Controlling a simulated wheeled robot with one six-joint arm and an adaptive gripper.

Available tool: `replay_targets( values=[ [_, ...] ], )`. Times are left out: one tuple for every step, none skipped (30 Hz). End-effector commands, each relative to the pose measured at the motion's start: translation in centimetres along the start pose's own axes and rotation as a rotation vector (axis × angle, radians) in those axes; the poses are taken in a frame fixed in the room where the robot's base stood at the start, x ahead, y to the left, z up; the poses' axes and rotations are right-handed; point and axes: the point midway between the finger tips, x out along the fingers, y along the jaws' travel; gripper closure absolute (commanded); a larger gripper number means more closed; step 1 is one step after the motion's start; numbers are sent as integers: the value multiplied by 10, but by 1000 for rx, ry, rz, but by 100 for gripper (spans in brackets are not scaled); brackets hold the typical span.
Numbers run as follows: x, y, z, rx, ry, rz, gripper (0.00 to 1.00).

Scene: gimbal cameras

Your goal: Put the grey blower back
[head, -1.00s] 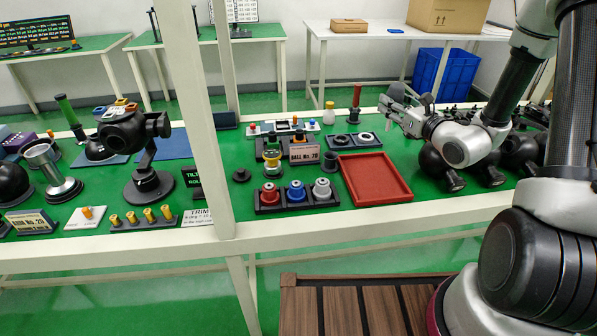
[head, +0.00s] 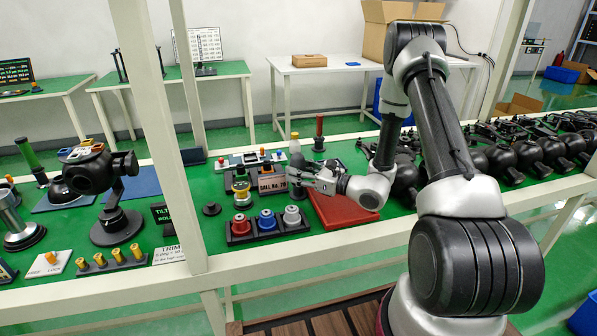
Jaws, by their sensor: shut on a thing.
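My gripper (head: 308,177) is over the green bench, at the left end of my outstretched arm. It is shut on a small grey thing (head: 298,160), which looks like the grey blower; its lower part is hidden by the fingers. I cannot tell whether it touches the bench or anything below it.
A rack with red, blue and grey knobs (head: 267,224) stands in front of the gripper. A pale bottle (head: 295,141) and a dark red-topped post (head: 319,135) stand behind. Black camera balls (head: 500,162) line the right. A white frame post (head: 160,130) crosses the left.

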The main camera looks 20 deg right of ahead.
Motion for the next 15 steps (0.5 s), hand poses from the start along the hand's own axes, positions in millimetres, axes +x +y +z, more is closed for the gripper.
replay_targets(
  values=[
    [0, 0, 0, -1, 0, 0, 75],
    [0, 0, 1, -1, -1, 0, 75],
    [0, 0, 1, 0, 0, 0, 75],
    [0, 0, 0, 0, 0, 0, 75],
    [0, 0, 0, 0, 0, 0, 75],
    [0, 0, -1, 0, 0, 0, 75],
    [0, 0, -2, 0, 0, 0, 75],
    [0, 0, -3, 0, 0, 0, 75],
    [0, 0, -2, -1, -1, 0, 51],
    [0, 0, -2, -1, -1, 0, 45],
    [0, 0, -2, -1, -1, 0, 40],
    [0, 0, -2, -1, 0, 0, 35],
    [0, 0, -2, -1, 0, 0, 35],
    [0, 0, -2, -1, 0, 0, 35],
    [0, 0, -2, -1, 0, 0, 35]
  ],
)
